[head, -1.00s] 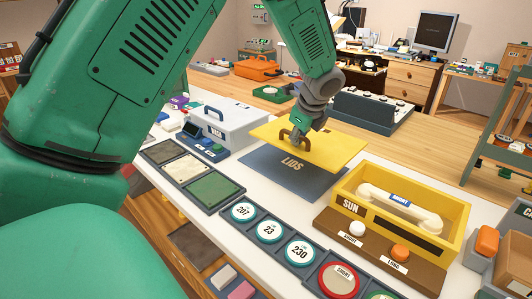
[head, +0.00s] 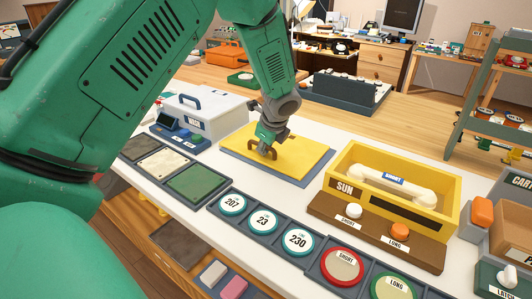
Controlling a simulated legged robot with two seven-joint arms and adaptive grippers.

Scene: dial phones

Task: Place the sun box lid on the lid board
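The sun box lid (head: 290,156) is a flat yellow panel with a brown handle (head: 262,151). It lies flat on the dark lid board (head: 313,180), whose edges show around it and whose label is covered. My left gripper (head: 265,142) reaches down from above, its fingers at the handle, and appears shut on it. My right gripper is not in view.
A white lidded box (head: 208,115) stands left of the lid board. Coloured pads (head: 197,182) and a row of round dials (head: 263,221) line the front. A brown button panel (head: 375,230) sits before the sun box. Grey bins crowd the right edge.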

